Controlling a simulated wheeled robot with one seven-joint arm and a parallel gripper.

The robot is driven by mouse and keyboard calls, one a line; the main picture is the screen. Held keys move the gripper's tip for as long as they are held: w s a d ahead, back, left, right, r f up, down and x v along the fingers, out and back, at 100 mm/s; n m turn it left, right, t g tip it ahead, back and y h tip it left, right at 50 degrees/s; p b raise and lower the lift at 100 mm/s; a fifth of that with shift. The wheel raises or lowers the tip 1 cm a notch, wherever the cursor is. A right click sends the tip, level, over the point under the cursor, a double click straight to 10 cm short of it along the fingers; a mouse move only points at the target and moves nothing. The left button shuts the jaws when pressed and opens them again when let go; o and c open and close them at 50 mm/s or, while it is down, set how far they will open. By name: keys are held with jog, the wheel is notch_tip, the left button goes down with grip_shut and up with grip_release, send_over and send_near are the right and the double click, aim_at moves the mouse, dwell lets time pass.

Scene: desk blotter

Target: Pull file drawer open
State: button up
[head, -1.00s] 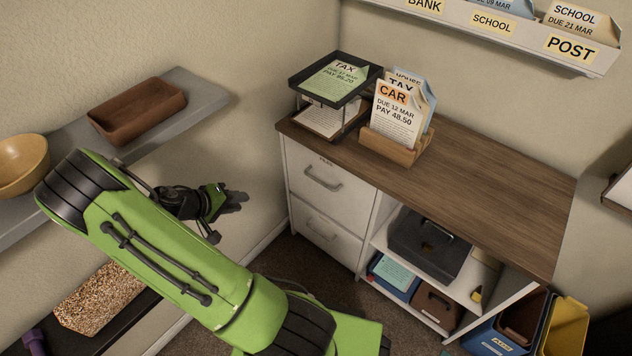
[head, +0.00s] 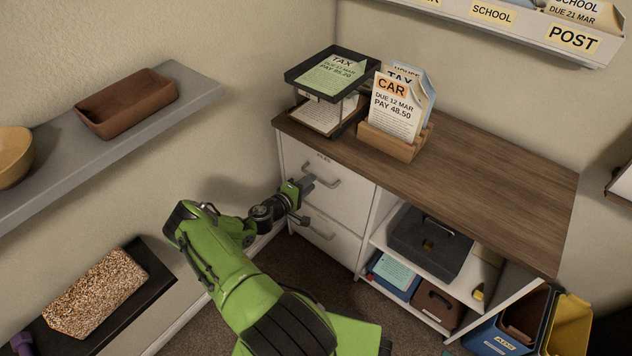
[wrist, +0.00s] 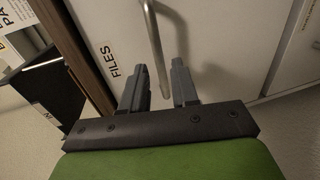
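The file drawer (head: 345,200) is the upper white drawer of the cabinet, closed flush with its front. Its small FILES label (wrist: 112,60) is readable in the wrist view. Its silver bar handle (head: 330,184) also shows in the wrist view (wrist: 153,30). I cannot tell whether either finger touches the bar.
A second drawer (head: 325,237) with its own handle is below, closed. The wooden cabinet top (head: 480,185) carries a two-tier paper tray (head: 310,78) and a wooden letter holder (head: 392,142). Open shelves are to the right. A grey wall shelf (head: 185,100) is on the left.

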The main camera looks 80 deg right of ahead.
jog(key=x, duration=0.4)
jog(key=shift+d+f+b, duration=0.1)
jog(key=shift+d+b, duration=0.05)
jog(key=shift+b, duration=0.25)
grip_shut()
